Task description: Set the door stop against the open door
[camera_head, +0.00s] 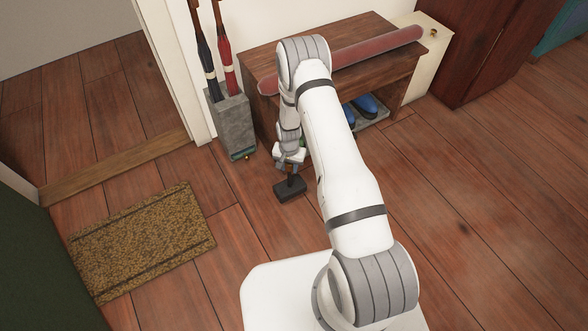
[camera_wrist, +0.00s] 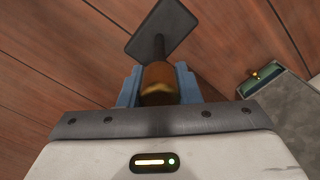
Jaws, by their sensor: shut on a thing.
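The door stop (camera_head: 290,188) has a flat dark base, a thin dark stem and a brown knob. My gripper (camera_head: 289,163) is shut on it, with the base hanging or resting below the fingers. In the wrist view, the blue-grey fingers of my gripper (camera_wrist: 158,88) grip either side of the brown knob, and the dark base of the door stop (camera_wrist: 160,27) shows beyond. I cannot tell whether the base touches the floor. The open door (camera_head: 35,265) seems to be the dark green panel cut off at the lower left, beyond the doormat.
A brown doormat (camera_head: 145,240) lies between the gripper and the green panel. A doorway with a wooden threshold (camera_head: 115,170) is behind it. A grey umbrella stand (camera_head: 232,125) and a wooden bench (camera_head: 262,60) bearing a red roll (camera_head: 375,48) stand behind. Floor at right is clear.

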